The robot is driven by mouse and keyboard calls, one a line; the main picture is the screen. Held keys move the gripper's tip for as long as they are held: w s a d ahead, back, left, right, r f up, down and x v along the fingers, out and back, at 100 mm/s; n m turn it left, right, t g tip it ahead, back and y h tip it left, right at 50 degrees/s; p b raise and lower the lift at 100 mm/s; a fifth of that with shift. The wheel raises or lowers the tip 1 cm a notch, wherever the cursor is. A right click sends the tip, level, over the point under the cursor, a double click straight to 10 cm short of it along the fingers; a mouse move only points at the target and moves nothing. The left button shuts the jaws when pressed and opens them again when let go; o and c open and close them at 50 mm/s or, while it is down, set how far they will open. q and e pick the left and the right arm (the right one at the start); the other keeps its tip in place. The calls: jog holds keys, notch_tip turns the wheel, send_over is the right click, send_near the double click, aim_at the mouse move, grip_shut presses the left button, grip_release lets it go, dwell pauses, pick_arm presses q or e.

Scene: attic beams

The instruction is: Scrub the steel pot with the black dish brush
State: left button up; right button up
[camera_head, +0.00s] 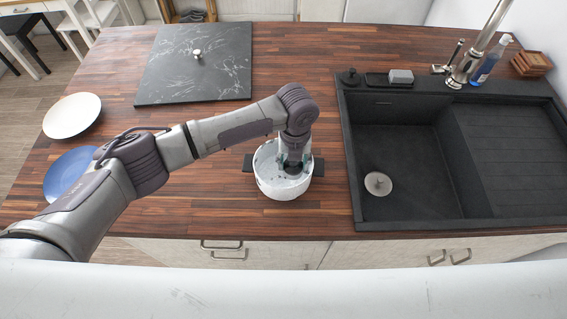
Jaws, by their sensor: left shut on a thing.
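The steel pot (284,189), pale and shiny with a dark handle on each side, stands upright on the wooden counter left of the sink. My left gripper (293,160) points down into the pot and is shut on the black dish brush (292,169). Only a small dark part of the brush shows low inside the pot; the gripper and wrist hide the rest. Whether its bristles touch the pot's inside cannot be told. My right gripper is not in view.
The black sink (400,200) with a round drain lies to the right, under the tap (477,50). A dark marbled board (200,75), a white plate (72,115) and a blue plate (70,174) lie left. The counter behind the pot is clear.

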pick_arm(q)
jog(key=shift+w+d, duration=0.1)
jog(key=shift+d, duration=0.4)
notch_tip(320, 180, up, 6)
jog(key=p, duration=0.5)
jog(key=shift+r, duration=0.1)
notch_tip(320, 180, up, 2)
jog(key=shift+r+p, duration=0.2)
jog(key=shift+p, duration=0.4)
jog(key=shift+r, duration=1.15)
